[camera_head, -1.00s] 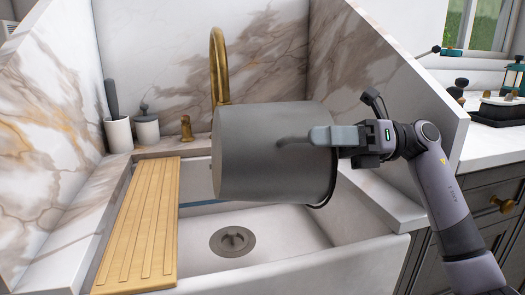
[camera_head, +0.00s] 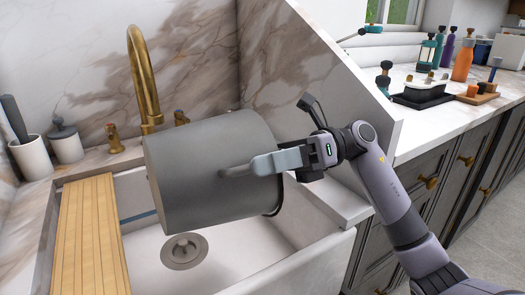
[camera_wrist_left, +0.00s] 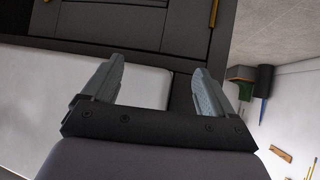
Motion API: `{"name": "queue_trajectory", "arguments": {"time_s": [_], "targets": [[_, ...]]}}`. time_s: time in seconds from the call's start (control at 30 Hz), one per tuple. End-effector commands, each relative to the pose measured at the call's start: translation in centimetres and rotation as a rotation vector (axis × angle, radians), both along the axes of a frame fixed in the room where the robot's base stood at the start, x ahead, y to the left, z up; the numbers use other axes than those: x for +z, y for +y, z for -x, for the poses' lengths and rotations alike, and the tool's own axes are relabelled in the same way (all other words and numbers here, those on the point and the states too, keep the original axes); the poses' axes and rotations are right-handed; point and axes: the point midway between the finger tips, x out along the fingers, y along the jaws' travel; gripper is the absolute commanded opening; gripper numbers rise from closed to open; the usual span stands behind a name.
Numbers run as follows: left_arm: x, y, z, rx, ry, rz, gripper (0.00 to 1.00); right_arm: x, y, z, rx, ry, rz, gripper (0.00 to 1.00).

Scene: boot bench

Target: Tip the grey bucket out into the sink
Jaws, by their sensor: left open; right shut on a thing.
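The grey bucket (camera_head: 200,172) lies on its side in the air over the white sink (camera_head: 130,262) in the head view. Its long axis runs roughly left to right with a slight slant. Its mouth and inside do not show, so I cannot tell what it holds. My right gripper (camera_head: 252,166) is shut on the bucket at its right side, with the fingers reaching across its near face. The sink drain (camera_head: 184,250) shows below the bucket. My left gripper (camera_wrist_left: 158,70) is open and empty in the left wrist view, facing dark cabinet fronts.
A brass tap (camera_head: 146,85) stands right behind the bucket. A wooden drainboard (camera_head: 90,240) covers the sink's left side. A marble side panel (camera_head: 320,90) rises at the right. Two pots (camera_head: 67,144) stand at back left. Several bottles and a black tray (camera_head: 422,98) are on the right counter.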

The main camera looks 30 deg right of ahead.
Motion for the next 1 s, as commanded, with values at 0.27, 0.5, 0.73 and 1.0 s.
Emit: {"name": "queue_trajectory", "arguments": {"time_s": [0.27,0.5,0.73,1.0], "targets": [[3.3,0.2,0.2,0.005,0.005,0.000,0.87,0.6,2.6,0.2,0.001,-0.015,0.170,0.00],[6.0,0.2,0.2,0.005,0.004,0.000,0.87,0.1,4.8,0.2,0.003,-0.020,0.329,0.00],[8.9,0.2,0.0,0.002,-0.008,-0.006,0.87,-0.5,7.1,0.3,0.002,-0.028,0.511,0.00],[9.3,0.9,0.4,0.009,-0.008,-0.023,0.87,-2.3,9.0,0.3,-0.001,-0.037,0.738,0.00]]}}
